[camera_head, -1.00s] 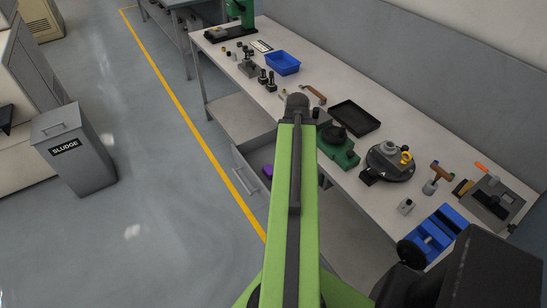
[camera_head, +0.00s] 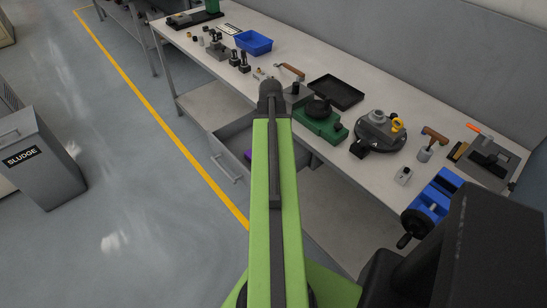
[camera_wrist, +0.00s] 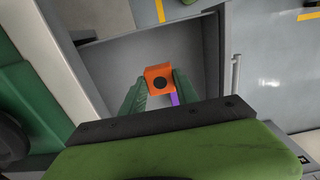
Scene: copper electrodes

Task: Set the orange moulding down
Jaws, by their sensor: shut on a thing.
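The orange moulding (camera_wrist: 159,79) is a small block with a dark round hole in its face, seen in the wrist view. My gripper (camera_wrist: 160,88) has its green fingers on either side of the moulding and is shut on it. Behind the moulding is the grey inside of an open drawer (camera_wrist: 112,60); I cannot tell how far above its floor the moulding is. In the head view the drawer (camera_head: 222,166) stands open under the workbench, partly hidden by my arm. The moulding and gripper are hidden there.
A purple thing (camera_head: 248,155) lies in the drawer; part of it shows beside my finger in the wrist view (camera_wrist: 174,99). The workbench (camera_head: 290,50) carries a black tray (camera_head: 336,91), a green-based fixture (camera_head: 321,122), a blue bin (camera_head: 254,42) and a blue vise (camera_head: 432,203).

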